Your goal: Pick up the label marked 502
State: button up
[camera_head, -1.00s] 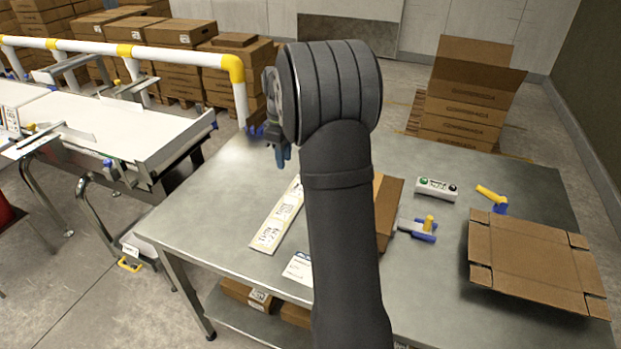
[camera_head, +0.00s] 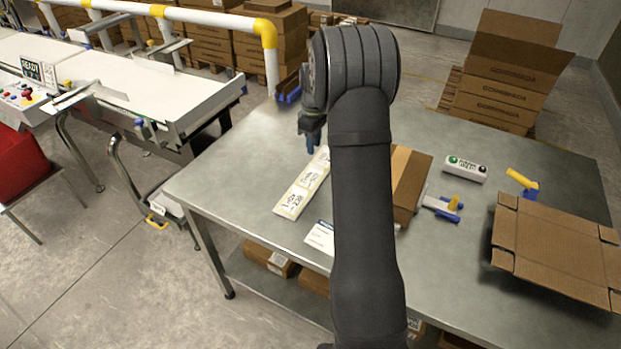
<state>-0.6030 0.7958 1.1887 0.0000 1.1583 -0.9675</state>
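A white strip of printed labels (camera_head: 298,194) lies flat on the metal table, left of my arm. Several labels sit in a row on it. Their print is too small to read surely, so I cannot tell which one is marked 502. My gripper (camera_head: 311,141) points down near the far end of the strip, slightly to its left, with blue fingertips. I cannot tell its height above the table or whether its fingers are apart. The arm hides part of the table to the right of the strip.
A white card (camera_head: 320,237) lies near the table's front edge. The conveyor (camera_head: 160,95) stands left.

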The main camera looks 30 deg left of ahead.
aim_at(313, 169)
notch_tip(313, 169, down, 8)
jog(key=shift+w+a+r, duration=0.1)
jog(key=shift+a, duration=0.05)
grip_shut()
dwell(0.3)
